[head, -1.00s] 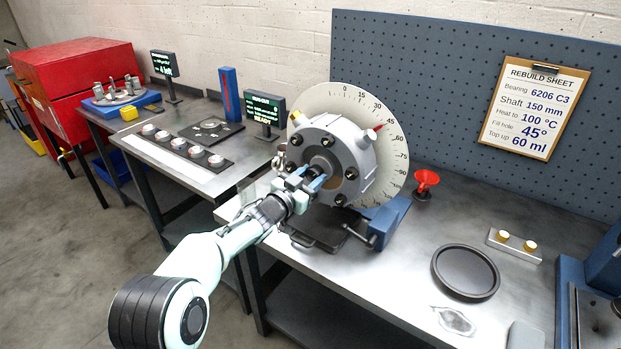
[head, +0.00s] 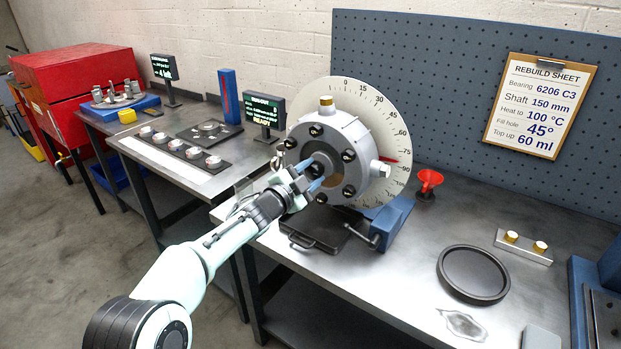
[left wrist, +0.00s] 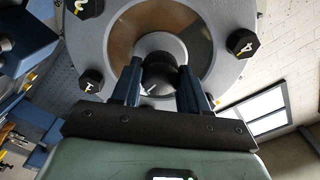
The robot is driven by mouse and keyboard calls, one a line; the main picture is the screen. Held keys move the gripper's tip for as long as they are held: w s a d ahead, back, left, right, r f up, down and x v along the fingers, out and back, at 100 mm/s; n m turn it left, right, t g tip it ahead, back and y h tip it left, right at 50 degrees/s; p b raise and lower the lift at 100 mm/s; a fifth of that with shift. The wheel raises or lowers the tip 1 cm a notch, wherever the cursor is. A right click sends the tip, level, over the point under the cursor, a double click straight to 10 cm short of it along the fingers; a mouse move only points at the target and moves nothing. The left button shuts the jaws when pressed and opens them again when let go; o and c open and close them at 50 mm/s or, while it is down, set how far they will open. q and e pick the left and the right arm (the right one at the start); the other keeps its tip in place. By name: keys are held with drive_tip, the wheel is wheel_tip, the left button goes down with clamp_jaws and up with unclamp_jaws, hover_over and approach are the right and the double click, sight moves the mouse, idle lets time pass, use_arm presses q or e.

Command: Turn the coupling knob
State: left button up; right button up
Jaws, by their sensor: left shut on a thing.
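The coupling knob (left wrist: 159,72) is a dark round hub at the centre of the grey housing (head: 350,135). My left gripper (head: 314,180) comes in from the left and is shut on the knob. In the left wrist view, its two blue fingers (left wrist: 160,88) lie on either side of the knob and hide part of it. The housing has black bolts around its face, a brass plug (head: 326,101) at its top and a pale hex plug (head: 380,169) at its right. A red pointer (head: 391,160) lies over the dial (head: 388,118), about the 75 to 90 marks. My right gripper is not in view.
A blue vise-like stand (head: 386,226) and a dark tray (head: 318,230) sit under the housing. A red funnel (head: 429,180) and a black round dish (head: 473,273) are to the right. The rebuild sheet (head: 538,107) reads fill hole 45°.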

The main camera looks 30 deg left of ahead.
use_arm(q)
drive_tip(key=shift+m, duration=0.6)
drive_tip(key=o, duration=1.1)
drive_tip(key=shift+c, duration=0.2)
drive_tip(key=s+a+b, duration=0.1)
drive_tip(key=s, duration=1.2)
drive_tip(key=shift+s+b, duration=0.2)
drive_tip(key=shift+b, duration=0.1)
